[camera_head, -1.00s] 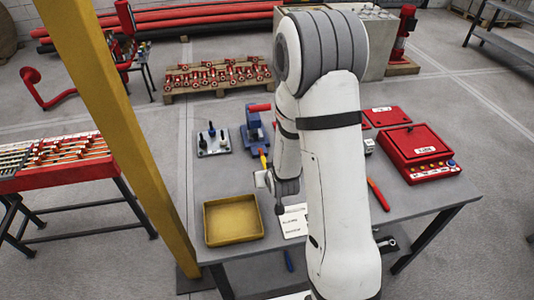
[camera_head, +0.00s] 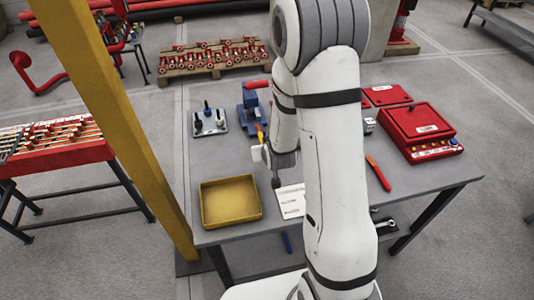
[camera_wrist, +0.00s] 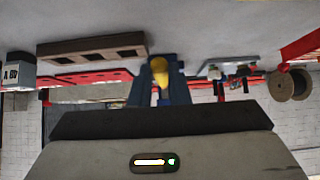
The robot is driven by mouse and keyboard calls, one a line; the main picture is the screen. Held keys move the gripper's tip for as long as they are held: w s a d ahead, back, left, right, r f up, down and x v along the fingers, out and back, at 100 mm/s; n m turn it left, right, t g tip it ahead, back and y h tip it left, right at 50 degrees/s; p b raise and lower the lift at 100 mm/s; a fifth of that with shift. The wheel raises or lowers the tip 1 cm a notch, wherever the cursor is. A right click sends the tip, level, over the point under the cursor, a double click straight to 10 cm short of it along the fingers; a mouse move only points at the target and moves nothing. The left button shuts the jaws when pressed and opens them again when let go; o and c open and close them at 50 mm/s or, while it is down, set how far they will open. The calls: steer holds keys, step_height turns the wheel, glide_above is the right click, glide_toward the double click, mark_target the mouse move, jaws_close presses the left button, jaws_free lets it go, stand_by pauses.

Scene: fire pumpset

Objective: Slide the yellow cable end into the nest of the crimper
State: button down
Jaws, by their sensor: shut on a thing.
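The crimper (camera_head: 250,99) is a blue bench tool with a red handle, standing near the far edge of the grey table. My gripper (camera_head: 263,147) is just in front of it, on the near side, partly hidden by my arm. The yellow cable end (camera_head: 261,132) shows between my gripper and the crimper. In the wrist view, the yellow cable end (camera_wrist: 159,70) is held between the fingers of my gripper (camera_wrist: 160,88), with blue parts close behind it. The nest is hidden, and I cannot tell whether the cable end touches it.
A yellow tray (camera_head: 230,223) sits at the table's front left. A plate with several small fittings (camera_head: 209,122) stands left of the crimper. A red case (camera_head: 421,130) and a red-handled tool (camera_head: 378,173) lie right of my arm. A yellow post (camera_head: 115,125) rises at the left.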

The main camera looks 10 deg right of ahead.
mark_target(259, 133)
steer(key=shift+b+x, duration=1.6)
steer(key=shift+x, duration=0.75)
steer(key=shift+w+b, duration=0.35)
steer(key=shift+w, duration=0.5)
steer(key=shift+b, duration=0.35)
steer(key=shift+w, duration=0.2)
steer(key=shift+w+b, duration=0.9)
steer(key=shift+w, duration=1.95)
steer(key=c, duration=1.3)
jaws_free()
